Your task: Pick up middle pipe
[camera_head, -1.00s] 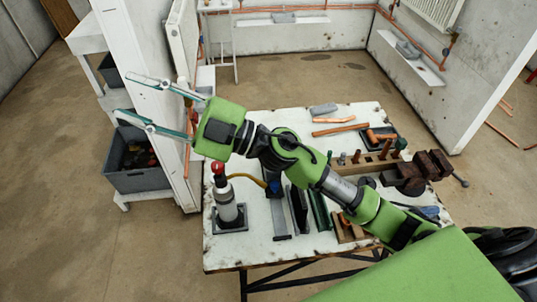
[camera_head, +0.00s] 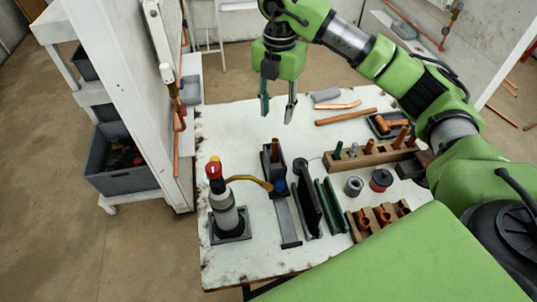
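A short copper pipe (camera_head: 275,150) also stands upright in a dark holder (camera_head: 272,172). Two more copper pipes, a longer one (camera_head: 345,117) and a shorter one (camera_head: 338,105), lie flat near the back edge. I cannot tell which is the middle pipe. My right gripper (camera_head: 277,114) points down, open and empty, apart from and above the pipe in the dark holder. My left gripper is not in view.
A wooden block with copper fittings (camera_head: 375,218), a red-labelled can (camera_head: 381,180) and green angle bars (camera_head: 330,205) lie right. A white wall panel rises at left.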

